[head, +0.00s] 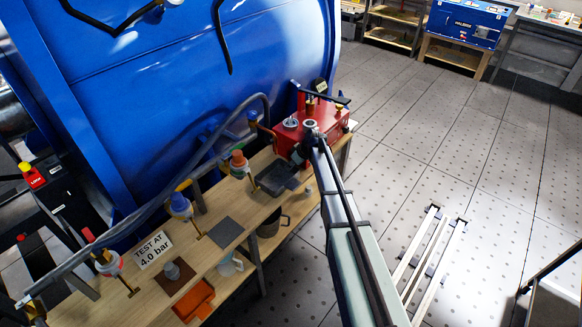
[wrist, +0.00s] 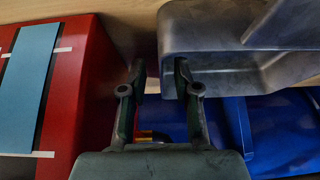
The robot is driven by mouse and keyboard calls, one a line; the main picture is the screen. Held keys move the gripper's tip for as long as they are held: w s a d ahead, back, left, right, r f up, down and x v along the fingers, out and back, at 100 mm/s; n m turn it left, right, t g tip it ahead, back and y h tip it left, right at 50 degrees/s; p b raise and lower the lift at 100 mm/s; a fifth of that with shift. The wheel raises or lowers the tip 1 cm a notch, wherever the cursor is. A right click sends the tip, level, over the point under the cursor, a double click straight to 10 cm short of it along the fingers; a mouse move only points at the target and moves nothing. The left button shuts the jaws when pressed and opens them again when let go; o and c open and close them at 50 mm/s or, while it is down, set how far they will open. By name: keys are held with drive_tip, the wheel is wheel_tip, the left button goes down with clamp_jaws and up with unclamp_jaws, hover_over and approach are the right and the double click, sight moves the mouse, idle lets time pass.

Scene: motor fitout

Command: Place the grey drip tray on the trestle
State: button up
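The grey drip tray (head: 273,179) sits at the far end of a long wooden bench (head: 207,255), next to a red box. In the wrist view the tray (wrist: 215,25) fills the upper right, with its near left corner by my fingers. My gripper (wrist: 160,78) is open. Its right finger overlaps the tray's edge, and the tray's left side shows between the fingers; I cannot tell whether they touch. In the head view my arm largely hides my gripper (head: 300,155). I cannot tell for sure which support is the trestle; a low pale frame (head: 430,255) stands on the floor at right.
The red box (head: 318,125) stands close beyond the tray, and left in the wrist view (wrist: 85,100). A big blue tank (head: 180,90) rises behind the bench. Valves, a sign (head: 153,250), a grey plate (head: 226,232) and an orange bin (head: 195,300) crowd the bench. Open floor lies right.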

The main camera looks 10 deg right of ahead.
drive_tip(key=b+v, duration=0.2)
drive_tip(key=v, duration=0.9)
drive_tip(key=shift+b, duration=0.4)
drive_tip(key=shift+f, duration=0.1)
idle(0.4)
